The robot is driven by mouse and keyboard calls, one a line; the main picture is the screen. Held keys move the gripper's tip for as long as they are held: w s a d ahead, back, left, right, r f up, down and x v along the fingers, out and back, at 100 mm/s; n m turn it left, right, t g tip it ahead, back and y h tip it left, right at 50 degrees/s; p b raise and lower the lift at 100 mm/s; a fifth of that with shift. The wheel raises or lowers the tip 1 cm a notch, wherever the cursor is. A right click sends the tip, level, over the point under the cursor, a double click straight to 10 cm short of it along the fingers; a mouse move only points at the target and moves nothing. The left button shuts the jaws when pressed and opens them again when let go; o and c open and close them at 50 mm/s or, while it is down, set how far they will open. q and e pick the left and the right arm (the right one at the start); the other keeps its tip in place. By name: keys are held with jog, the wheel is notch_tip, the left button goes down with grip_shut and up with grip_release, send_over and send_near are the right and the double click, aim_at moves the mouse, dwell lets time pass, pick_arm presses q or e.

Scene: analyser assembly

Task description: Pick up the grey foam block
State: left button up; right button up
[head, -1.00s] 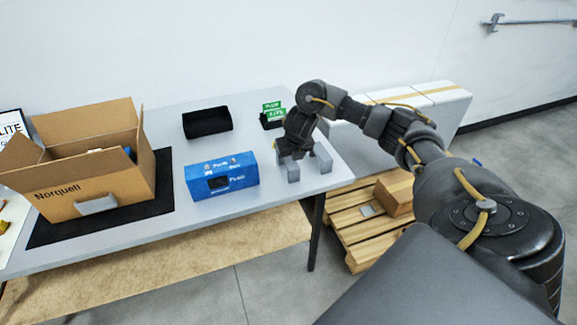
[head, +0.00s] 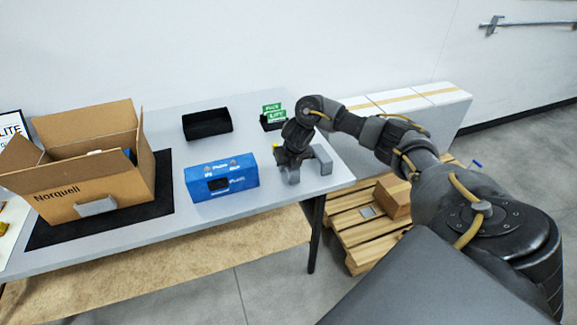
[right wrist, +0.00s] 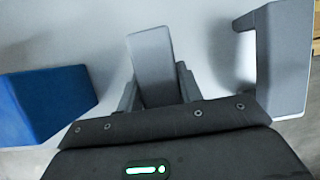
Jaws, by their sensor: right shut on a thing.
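A grey foam block (right wrist: 152,60) stands between the two fingers of my right gripper (right wrist: 157,88) in the right wrist view. The fingers are shut on its sides. In the head view my right gripper (head: 291,166) is low at the right end of the table and covers most of this block. A second grey foam piece (head: 322,160), bent in shape, stands just to the right, apart from the gripper; it also shows at the right of the right wrist view (right wrist: 287,65). Whether the held block touches the table is unclear. My left gripper is not in view.
A blue box (head: 222,180) stands left of the gripper. Behind are a black tray (head: 207,124) and a small black holder with green cards (head: 274,115). An open carton (head: 92,185) sits on a black mat (head: 165,190). The table's right edge is close.

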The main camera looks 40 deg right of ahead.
jog(key=shift+r, duration=0.55)
jog(key=r, duration=0.3)
jog(key=shift+a+r, duration=0.25)
jog(key=shift+a, duration=0.05)
jog(key=s+a+r+p, duration=0.4)
jog(key=a+r+p, duration=0.2)
jog(key=a, duration=0.7)
notch_tip(320, 180, up, 2)
jog(key=shift+s+r, duration=0.15)
jog(key=shift+r, duration=0.05)
